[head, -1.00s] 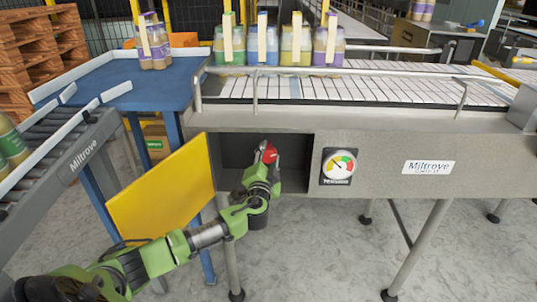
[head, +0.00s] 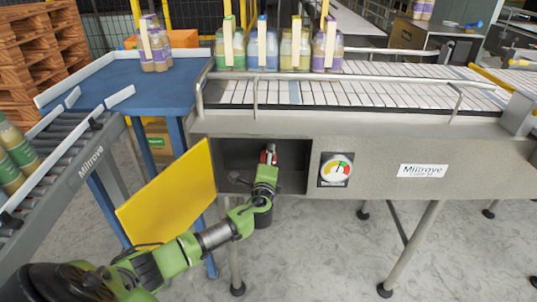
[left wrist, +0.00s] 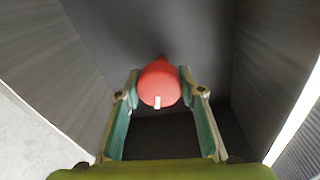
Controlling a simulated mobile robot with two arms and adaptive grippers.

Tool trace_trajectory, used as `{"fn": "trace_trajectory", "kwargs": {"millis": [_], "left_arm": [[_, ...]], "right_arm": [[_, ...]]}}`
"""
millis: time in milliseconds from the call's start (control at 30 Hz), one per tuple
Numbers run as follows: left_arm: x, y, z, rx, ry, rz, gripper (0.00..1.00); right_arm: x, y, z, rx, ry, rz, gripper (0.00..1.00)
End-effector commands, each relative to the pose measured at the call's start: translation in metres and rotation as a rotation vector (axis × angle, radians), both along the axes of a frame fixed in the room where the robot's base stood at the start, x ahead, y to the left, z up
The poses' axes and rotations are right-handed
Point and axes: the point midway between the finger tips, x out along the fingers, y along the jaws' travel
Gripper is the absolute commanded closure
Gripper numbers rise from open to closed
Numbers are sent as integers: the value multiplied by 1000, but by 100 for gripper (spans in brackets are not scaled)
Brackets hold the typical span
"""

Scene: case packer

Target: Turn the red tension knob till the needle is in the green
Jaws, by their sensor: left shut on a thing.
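The red tension knob (left wrist: 158,84) sits on the back wall of a dark recess in the machine's front. A white mark shows on its lower edge in the left wrist view. My left gripper (left wrist: 160,93) has one finger on each side of the knob and is shut on it. In the head view the gripper (head: 268,161) reaches into the recess and partly hides the knob (head: 269,152). The round tension gauge (head: 336,169) is right of the recess, with coloured bands. Its needle is too small to read surely. My right gripper is not in view.
A yellow door (head: 168,195) stands open left of the recess, close to my left arm. The recess walls (left wrist: 265,70) are near the gripper on both sides. Above is a conveyor (head: 370,92) with bottle packs. A blue table (head: 130,85) stands at the left.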

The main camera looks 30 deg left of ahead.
Motion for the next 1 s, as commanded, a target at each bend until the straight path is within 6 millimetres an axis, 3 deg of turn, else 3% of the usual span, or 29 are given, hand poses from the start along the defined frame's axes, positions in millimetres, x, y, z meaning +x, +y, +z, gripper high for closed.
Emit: {"fn": "trace_trajectory", "kwargs": {"millis": [300, 867, 900, 967, 1000], "left_arm": [[0, -1, 0, 117, 72, -1, 85], [0, -1, -1, 144, 90, -2, 85], [0, -1, -1, 144, 90, -2, 61], [0, -1, -1, 144, 90, -2, 46], [0, -1, -1, 144, 90, -2, 46]], "right_arm": [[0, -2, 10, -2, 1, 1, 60], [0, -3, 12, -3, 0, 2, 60], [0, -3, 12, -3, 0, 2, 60], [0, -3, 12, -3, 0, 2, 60], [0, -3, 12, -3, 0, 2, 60]]}}
